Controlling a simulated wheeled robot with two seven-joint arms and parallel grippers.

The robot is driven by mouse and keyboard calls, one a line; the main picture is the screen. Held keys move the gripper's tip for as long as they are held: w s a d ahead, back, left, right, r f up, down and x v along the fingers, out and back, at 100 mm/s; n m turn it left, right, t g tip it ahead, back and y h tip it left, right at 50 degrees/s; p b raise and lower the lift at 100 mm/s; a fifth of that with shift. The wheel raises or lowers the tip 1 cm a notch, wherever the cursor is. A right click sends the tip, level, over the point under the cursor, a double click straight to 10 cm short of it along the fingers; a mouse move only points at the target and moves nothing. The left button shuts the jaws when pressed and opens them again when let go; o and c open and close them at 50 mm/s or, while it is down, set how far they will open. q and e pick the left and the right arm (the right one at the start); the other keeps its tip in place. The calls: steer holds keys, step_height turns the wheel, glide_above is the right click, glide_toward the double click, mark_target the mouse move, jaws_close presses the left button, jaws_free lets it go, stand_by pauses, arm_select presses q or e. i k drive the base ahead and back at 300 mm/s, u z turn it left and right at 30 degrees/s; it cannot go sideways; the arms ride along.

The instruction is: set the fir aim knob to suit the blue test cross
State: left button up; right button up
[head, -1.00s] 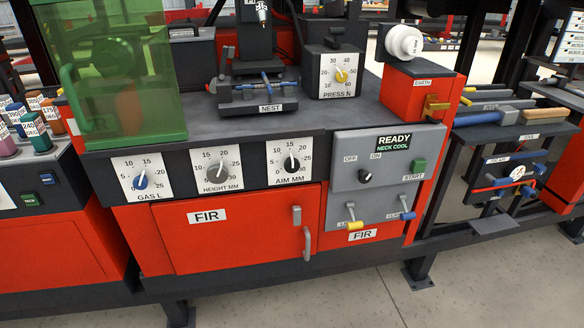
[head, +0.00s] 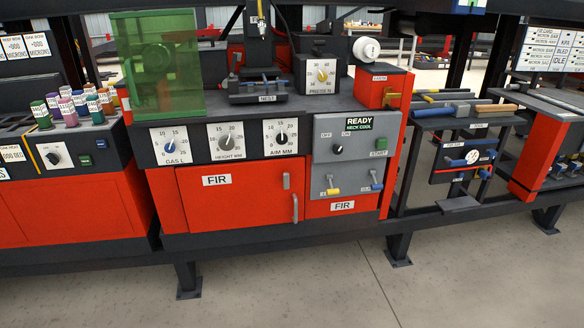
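The FIR machine is in the middle of the head view. Its aim knob (head: 281,138) is the black knob on the right white dial labelled AIM MM, its pointer roughly upward. Neither of my grippers shows in the view.
A green see-through screen (head: 157,64) stands at the machine's top left. A control panel (head: 350,160) with READY sign, switch and levers is right of the dials. Coloured bottles (head: 68,107) stand on the left bench. A tool shelf (head: 455,118) is at right. The floor in front is clear.

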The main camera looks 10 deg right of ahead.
mark_target(282, 139)
steer(key=u, duration=1.05)
steer(key=i, duration=1.25)
steer(key=z, duration=1.05)
steer(key=i, duration=0.65)
steer(key=z, duration=0.65)
